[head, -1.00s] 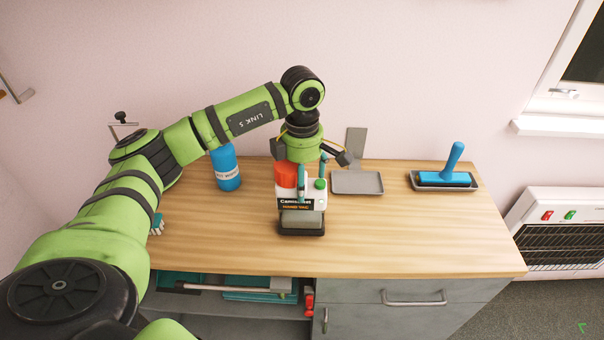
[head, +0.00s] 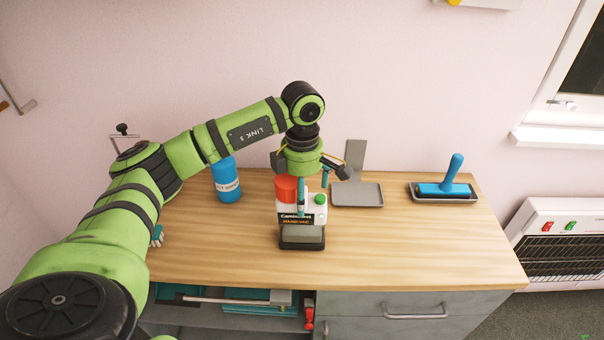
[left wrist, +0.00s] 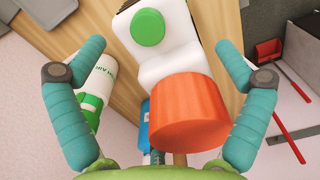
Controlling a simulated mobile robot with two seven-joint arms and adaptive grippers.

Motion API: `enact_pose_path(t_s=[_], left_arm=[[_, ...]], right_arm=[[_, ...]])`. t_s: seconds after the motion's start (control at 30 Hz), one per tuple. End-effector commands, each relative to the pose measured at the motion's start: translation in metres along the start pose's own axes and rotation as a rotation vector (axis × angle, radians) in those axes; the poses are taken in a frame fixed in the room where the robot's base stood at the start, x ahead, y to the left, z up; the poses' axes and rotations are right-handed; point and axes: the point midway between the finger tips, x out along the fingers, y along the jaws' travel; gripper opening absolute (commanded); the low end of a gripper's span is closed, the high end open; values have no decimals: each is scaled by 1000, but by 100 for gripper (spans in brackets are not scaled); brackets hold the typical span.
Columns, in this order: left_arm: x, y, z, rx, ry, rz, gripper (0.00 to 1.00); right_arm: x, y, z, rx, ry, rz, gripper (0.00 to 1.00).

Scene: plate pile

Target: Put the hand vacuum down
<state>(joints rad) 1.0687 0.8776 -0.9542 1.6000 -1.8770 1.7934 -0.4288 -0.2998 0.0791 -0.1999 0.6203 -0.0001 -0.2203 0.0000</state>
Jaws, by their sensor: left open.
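The hand vacuum (head: 302,222) stands upright on the wooden worktop (head: 420,240), with a white body, dark base, orange-red cylinder and green cap. In the left wrist view, its orange-red part (left wrist: 190,115) and green cap lie in front of the palm. My left gripper (head: 313,197) is above the vacuum, pointing down. Its two teal fingers (left wrist: 158,60) are spread wide on either side of the vacuum, with gaps visible, so it is open. My right gripper is not in view.
A blue bottle (head: 227,182) stands left of the vacuum. A grey dustpan (head: 357,195) lies close on the right, and a blue-handled tool (head: 446,186) rests farther right. A white-green bottle (left wrist: 98,82) shows beside one finger. The worktop's front right is clear.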

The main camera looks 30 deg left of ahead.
Motion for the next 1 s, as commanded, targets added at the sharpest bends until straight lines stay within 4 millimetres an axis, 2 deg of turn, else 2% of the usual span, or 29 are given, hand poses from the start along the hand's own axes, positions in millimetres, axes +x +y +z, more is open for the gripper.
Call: enact_pose_path(t_s=[0.17, 0.33, 0.5, 0.7, 1.0], left_arm=[[-30, 2, 2, 1, -7, 7, 100], [-70, 1, 1, 1, -7, 8, 100], [-101, 1, 0, 0, -3, 5, 100], [-115, 0, 0, 0, -2, 3, 100], [-116, 0, 0, 0, -1, 1, 100]], right_arm=[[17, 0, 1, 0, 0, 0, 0], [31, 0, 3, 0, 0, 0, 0], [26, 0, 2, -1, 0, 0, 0], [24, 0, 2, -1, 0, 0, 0], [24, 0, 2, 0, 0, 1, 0]])
